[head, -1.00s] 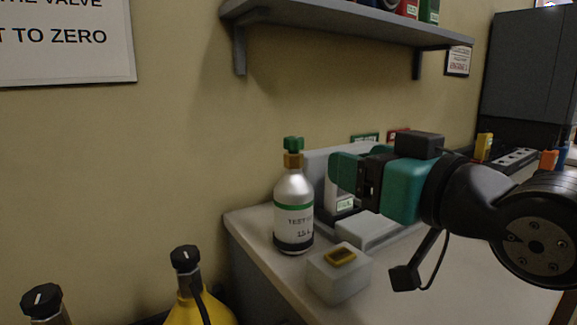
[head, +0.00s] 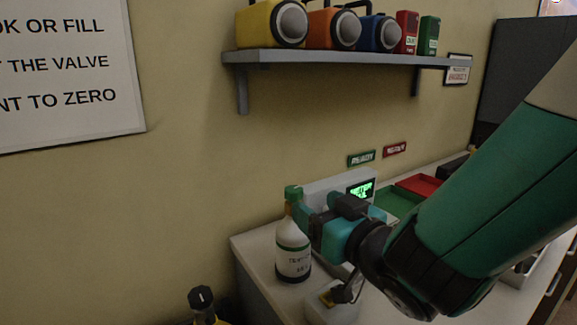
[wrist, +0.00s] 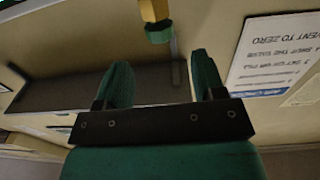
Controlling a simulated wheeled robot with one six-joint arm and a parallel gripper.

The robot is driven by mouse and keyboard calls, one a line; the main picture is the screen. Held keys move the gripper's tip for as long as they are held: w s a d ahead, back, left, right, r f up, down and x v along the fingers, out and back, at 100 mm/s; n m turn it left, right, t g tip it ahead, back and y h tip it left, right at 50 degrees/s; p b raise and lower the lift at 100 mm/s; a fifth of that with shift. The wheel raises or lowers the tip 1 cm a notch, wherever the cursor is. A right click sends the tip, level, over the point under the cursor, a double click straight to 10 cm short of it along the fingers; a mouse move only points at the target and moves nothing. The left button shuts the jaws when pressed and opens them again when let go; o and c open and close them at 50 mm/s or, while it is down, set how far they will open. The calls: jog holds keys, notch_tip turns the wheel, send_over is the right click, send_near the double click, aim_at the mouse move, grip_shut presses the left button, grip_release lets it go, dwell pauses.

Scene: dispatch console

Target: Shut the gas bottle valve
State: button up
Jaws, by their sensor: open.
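The silver gas bottle (head: 292,250) stands upright on the bench near its left end, with a green band and a "TEST" label. Its green valve knob (head: 293,192) sits on a brass neck; the knob also shows in the wrist view (wrist: 159,33). My gripper (head: 303,212) is at the bottle's right side, at neck height, its fingers overlapping the neck in the head view. In the wrist view my gripper (wrist: 160,62) is open and empty. The knob lies ahead of the fingertips, between their lines. Whether anything touches cannot be told.
A grey device with a lit green display (head: 361,189) stands behind my gripper. Green (head: 398,202) and red (head: 420,184) trays lie farther right. A shelf (head: 330,57) with several items hangs above.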

aim_at(294, 188)
jog(key=p+x, duration=0.7)
jog(key=shift+w+a+r, duration=0.2)
jog(key=shift+w+r, duration=0.1)
jog(key=shift+r, duration=0.05)
jog(key=shift+w+a+f+p, duration=0.3)
jog(key=shift+w+a+p, duration=0.2)
jog(key=shift+w+p, duration=0.4)
jog(key=shift+s, duration=0.15)
jog(key=shift+f, duration=0.1)
jog(key=c, duration=0.9)
